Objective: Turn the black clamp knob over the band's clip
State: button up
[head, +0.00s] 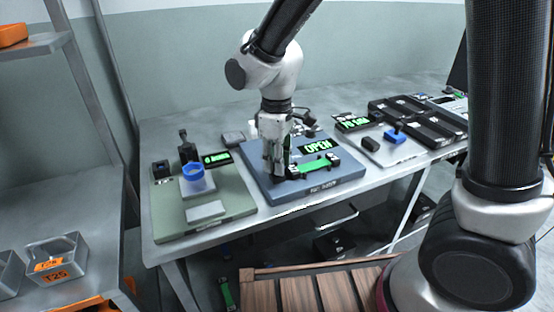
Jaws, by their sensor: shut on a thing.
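My gripper (276,164) points down over the left end of a green band (317,166) on the blue-grey fixture plate (325,192). Its fingers are shut on the black clamp knob, which they largely hide. The band lies flat, with a dark clip or block (333,158) at its right end; its left end is partly behind my fingers. A display (317,146) behind the band reads "OPEN" in green.
On the right are a light board (388,155) with a blue-handled tool and black trays (420,118). A wooden slatted surface (312,290) is in front.

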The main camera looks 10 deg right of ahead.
jog(key=m, duration=0.6)
jog(key=shift+w+m, duration=0.1)
jog(key=shift+m, duration=0.3)
dwell(0.4)
jog(key=o, duration=1.1)
jog(key=shift+c, duration=0.2)
notch_tip(320, 180, up, 12)
